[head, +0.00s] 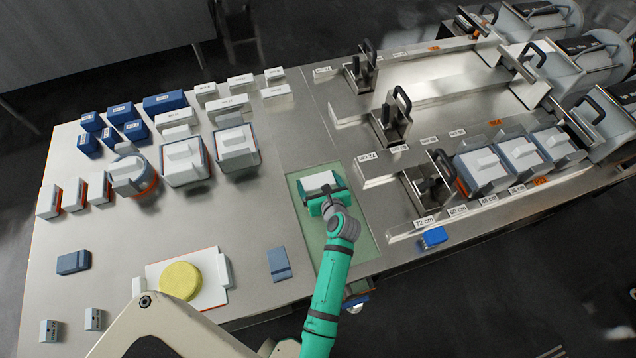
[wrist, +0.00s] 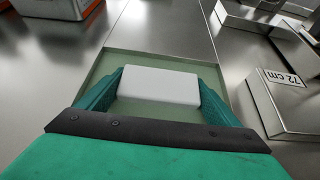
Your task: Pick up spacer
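A plain white block (head: 318,181), which looks like the spacer, is at my gripper (head: 326,196) over the green mat (head: 317,255). In the wrist view the white block (wrist: 158,86) sits between the two green fingers of my gripper (wrist: 160,92). The fingers meet its left and right sides with no clear gap. Its lower near side is partly hidden by the gripper. I cannot tell whether the block rests on the green mat (wrist: 135,55) or hangs just above it.
Labelled white blocks (head: 232,104) and blue blocks (head: 165,103) stand at the back left. Lidded moulds (head: 184,162) stand left of the mat. A yellow round cheese (head: 180,281) lies on a white board at the front. Metal press channels (head: 440,85) fill the right side.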

